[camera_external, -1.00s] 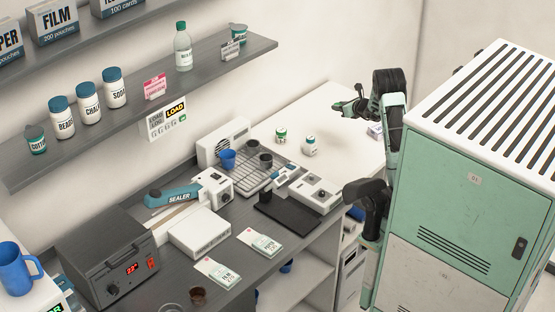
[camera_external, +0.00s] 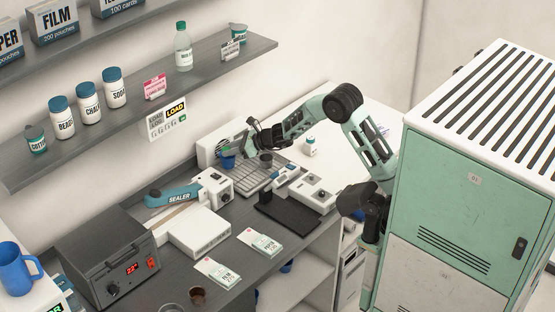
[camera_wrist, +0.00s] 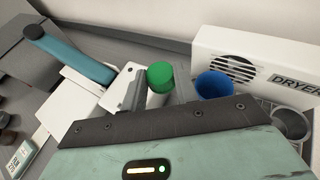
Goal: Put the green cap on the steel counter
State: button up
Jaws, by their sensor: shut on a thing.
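My gripper (camera_wrist: 158,92) is shut on the green cap (camera_wrist: 160,76), which shows between its fingertips in the wrist view. In the external view my gripper (camera_external: 236,148) is held out to the left, over the far end of the grey steel counter (camera_external: 180,270), near the blue cup (camera_external: 228,162). The cap is too small to make out clearly there. The blue cup (camera_wrist: 215,86) is just right of the cap in the wrist view. I cannot tell how high the cap is above the counter.
A wire rack (camera_external: 255,180), a white dryer (camera_wrist: 240,58) and a sealer (camera_external: 175,195) stand close by. A white box (camera_external: 200,235), packets (camera_external: 260,243) and an oven-like unit (camera_external: 112,258) occupy the counter nearer the camera. A shelf (camera_external: 140,110) hangs above. Bare patches lie between.

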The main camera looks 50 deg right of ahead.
aim_at(202, 217)
jog(key=s+a+n+g+y, duration=0.2)
jog(key=s+a, duration=0.2)
jog(key=a, duration=0.7)
jog(key=s+a+n+g+y, duration=0.15)
jog(key=s+a, duration=0.25)
jog(key=a, duration=0.8)
notch_tip(202, 217, down, 10)
jog(key=shift+a+f+p, duration=0.1)
jog(key=shift+p, duration=0.7)
jog(key=shift+w+f+b, duration=0.1)
jog(key=shift+f+b, duration=0.15)
jog(key=shift+b, duration=0.1)
jog(key=o, duration=0.9)
jog(key=shift+r, duration=0.1)
jog(key=shift+o, duration=0.2)
jog(key=shift+r, duration=0.1)
